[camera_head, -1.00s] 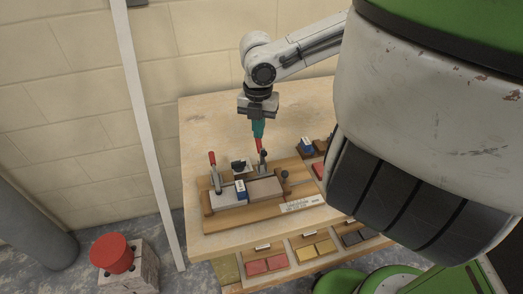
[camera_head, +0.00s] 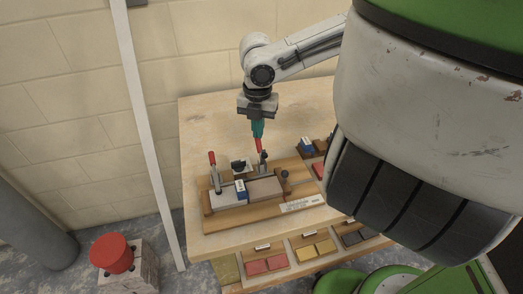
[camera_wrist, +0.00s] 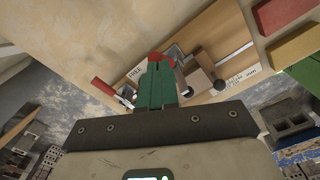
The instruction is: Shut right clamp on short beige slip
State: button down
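My gripper (camera_head: 257,136) points down over the wooden fixture (camera_head: 295,207), its teal fingers close together. Its tips are at the top of the right clamp's red handle (camera_head: 259,146); in the wrist view this red handle (camera_wrist: 162,57) shows just past the teal fingers (camera_wrist: 155,86). I cannot tell whether they touch. The right clamp (camera_head: 263,161) stands behind a beige-grey slip (camera_head: 265,188) on the fixture's right half. The left clamp (camera_head: 216,180), its red handle upright, stands by a paler grey slip (camera_head: 228,198). The right clamp's pressing end is too small to judge.
A dark knob (camera_head: 285,175) is at the fixture's right end. Trays of red and yellow pieces (camera_head: 302,253) line the table's front. The tabletop (camera_head: 205,130) is clear at back left.

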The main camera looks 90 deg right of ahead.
jog(key=shift+d+f, duration=0.15)
jog(key=shift+f, duration=0.45)
jog(key=shift+w+d+f, duration=0.1)
jog(key=shift+f, duration=0.05)
jog(key=shift+d+f+b, duration=0.25)
jog(key=shift+f+b, duration=0.05)
jog(key=shift+f, duration=0.2)
notch_tip(320, 180, up, 7)
jog(key=p, duration=0.8)
jog(key=shift+r, duration=0.15)
